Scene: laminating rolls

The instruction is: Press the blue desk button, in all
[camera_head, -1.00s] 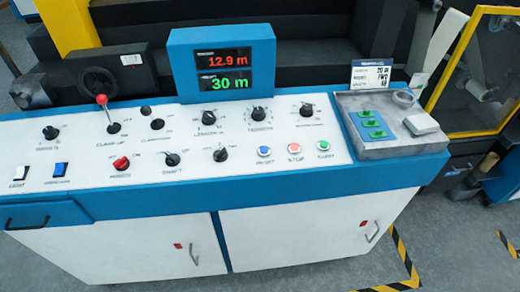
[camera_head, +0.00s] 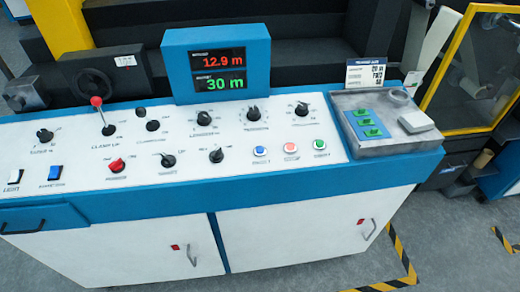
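The blue desk button (camera_head: 260,151) sits on the white sloped top of the control desk, right of the middle. It is the left one of a row of three round buttons, beside the red button (camera_head: 290,148) and the green button (camera_head: 320,145). Nothing covers it. Whether it is pressed in cannot be told at this size. Neither of my grippers is in view.
A grey tray (camera_head: 375,150) holds a green-buttoned box (camera_head: 368,125). Floor in front is clear.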

